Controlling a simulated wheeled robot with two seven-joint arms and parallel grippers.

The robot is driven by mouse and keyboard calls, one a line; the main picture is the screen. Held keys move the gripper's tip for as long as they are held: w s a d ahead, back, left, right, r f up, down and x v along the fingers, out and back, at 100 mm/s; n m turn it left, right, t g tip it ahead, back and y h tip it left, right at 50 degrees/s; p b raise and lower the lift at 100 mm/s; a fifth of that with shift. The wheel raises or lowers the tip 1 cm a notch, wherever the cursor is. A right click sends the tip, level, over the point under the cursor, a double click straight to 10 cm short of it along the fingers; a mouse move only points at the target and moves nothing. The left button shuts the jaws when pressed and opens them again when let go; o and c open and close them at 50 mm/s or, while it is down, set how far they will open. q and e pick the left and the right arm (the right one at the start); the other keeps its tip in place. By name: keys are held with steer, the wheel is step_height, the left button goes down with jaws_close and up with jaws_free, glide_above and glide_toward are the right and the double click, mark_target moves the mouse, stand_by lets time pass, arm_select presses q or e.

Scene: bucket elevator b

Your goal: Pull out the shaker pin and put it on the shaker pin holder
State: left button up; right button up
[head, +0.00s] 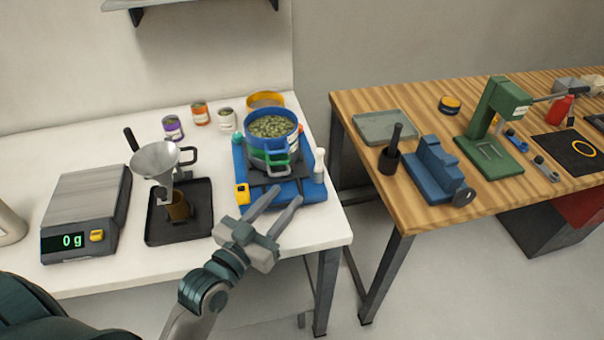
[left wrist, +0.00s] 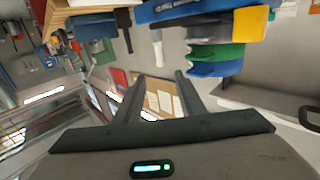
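The blue shaker (head: 308,192) stands at the right of the white table, with a pot of green pieces (head: 272,127) and green and blue bands on it. A small upright white pin-like part (head: 319,161) is at its right side; a similar white part shows in the left wrist view (left wrist: 157,48). A yellow block (head: 242,194) is at its front left corner. I cannot tell for certain which part is the shaker pin or its holder. My left gripper (head: 287,194) is open and empty, in front of the shaker's right half. Its spread fingers show in the left wrist view (left wrist: 159,76). My right gripper is not in view.
A scale (head: 88,205) reading 0 g, a black tray (head: 198,230) with a funnel (head: 160,160) and several cans stand on the white table. A wooden table (head: 345,100) with a blue vise (head: 436,170) and green press (head: 488,150) is at right, across a gap.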

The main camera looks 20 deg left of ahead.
mark_target(318, 158)
arm_select(q)
steer(key=w+d+p, duration=0.1)
steer(key=w, duration=0.4)
steer(key=w+d+p, duration=0.1)
steer(key=w+p, duration=0.1)
steer(key=w, duration=0.4)
steer(key=w+d+p, duration=0.1)
steer(key=w, duration=0.4)
steer(key=shift+w+d+p, duration=0.15)
steer(key=shift+w+p, duration=0.1)
steer(key=shift+p, duration=0.15)
jaws_close()
